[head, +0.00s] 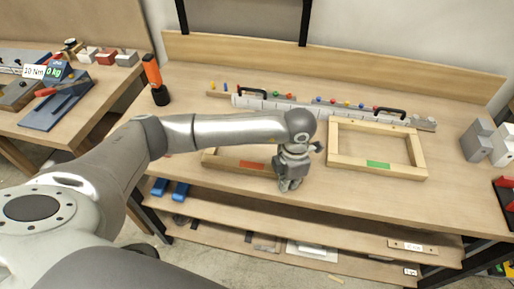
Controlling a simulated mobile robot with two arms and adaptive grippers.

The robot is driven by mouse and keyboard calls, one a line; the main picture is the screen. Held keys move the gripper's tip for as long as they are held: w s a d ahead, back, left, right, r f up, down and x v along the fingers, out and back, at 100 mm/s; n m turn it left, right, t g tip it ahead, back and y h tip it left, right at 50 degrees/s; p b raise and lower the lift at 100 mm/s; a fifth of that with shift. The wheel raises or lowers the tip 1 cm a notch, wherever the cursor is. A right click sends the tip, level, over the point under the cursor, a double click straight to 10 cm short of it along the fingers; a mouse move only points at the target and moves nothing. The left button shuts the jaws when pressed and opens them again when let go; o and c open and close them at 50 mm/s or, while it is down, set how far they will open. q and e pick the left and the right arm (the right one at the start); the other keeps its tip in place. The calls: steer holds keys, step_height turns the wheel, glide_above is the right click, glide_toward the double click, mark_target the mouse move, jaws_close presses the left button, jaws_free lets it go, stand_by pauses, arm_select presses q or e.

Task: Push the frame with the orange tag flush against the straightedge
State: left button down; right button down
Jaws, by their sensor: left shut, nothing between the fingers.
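The wooden frame with the orange tag (222,162) lies flat on the bench, mostly hidden behind my left arm. Its orange-red tag (251,165) shows on the front rail. The straightedge (300,110), a long pale bar with black handles, lies behind it. My arm hides the frame's back rail, so I cannot tell the gap to the straightedge. My left gripper (289,185) is shut and empty, pointing down at the frame's front right corner; contact is unclear. My right gripper is not in view.
A second wooden frame with a green tag (378,165) lies to the right, its back rail close to the straightedge. An orange and black tool (155,80) stands at the back left. Grey blocks (480,141) stand at the right. Bare bench lies between them and the green-tagged frame.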

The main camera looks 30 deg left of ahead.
arm_select(q)
steer(key=shift+w+a+b, duration=0.35)
steer(key=shift+w+b, duration=0.45)
steer(key=shift+w, duration=0.4)
steer(key=shift+w+a+b, duration=0.4)
steer(key=shift+w+b, duration=0.35)
steer(key=shift+w, duration=0.45)
steer(key=shift+w+a+b, duration=0.35)
steer(key=shift+w+b, duration=0.45)
steer(key=shift+w, duration=0.4)
stand_by(2.7)
steer(key=shift+s, duration=0.15)
steer(key=shift+s+d+r+p, duration=0.1)
steer(key=shift+s+d+p, duration=0.15)
steer(key=shift+s, duration=0.3)
steer(key=shift+s+d+p, duration=0.1)
steer(key=shift+s+p, duration=0.15)
steer(key=shift+s, duration=0.25)
steer(key=shift+r+p, duration=2.1)
steer(key=shift+r, duration=1.85)
